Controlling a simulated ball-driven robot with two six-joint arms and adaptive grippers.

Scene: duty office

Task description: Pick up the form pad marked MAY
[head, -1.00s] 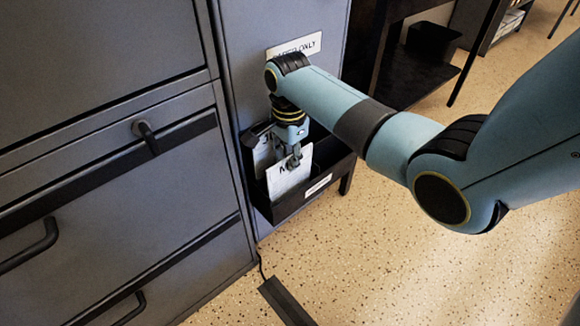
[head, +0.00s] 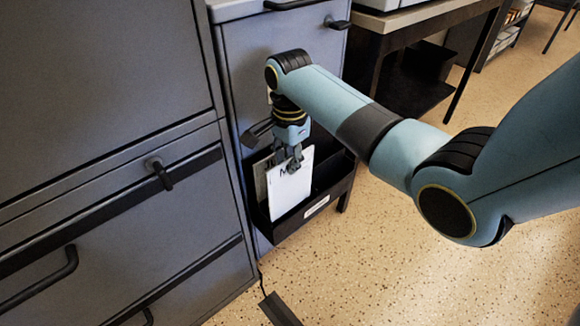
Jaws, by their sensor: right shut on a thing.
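A white form pad (head: 290,192) stands upright at the front of a black wall holder (head: 320,200). Its marking begins with M; the rest is hidden by my fingers. My right gripper (head: 291,165) comes from above and is shut on the top edge of this pad. The pad's lower end is still at or behind the holder's front wall. Another pad (head: 261,178), with a partly hidden marking, stands behind it to the left. My left gripper is not in view.
The holder hangs on a grey cabinet (head: 240,60) and bears a small white label (head: 316,207). Grey drawers with handles (head: 70,262) fill the left. A dark table (head: 400,45) stands at the back right. Speckled floor (head: 400,270) is free at the lower right.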

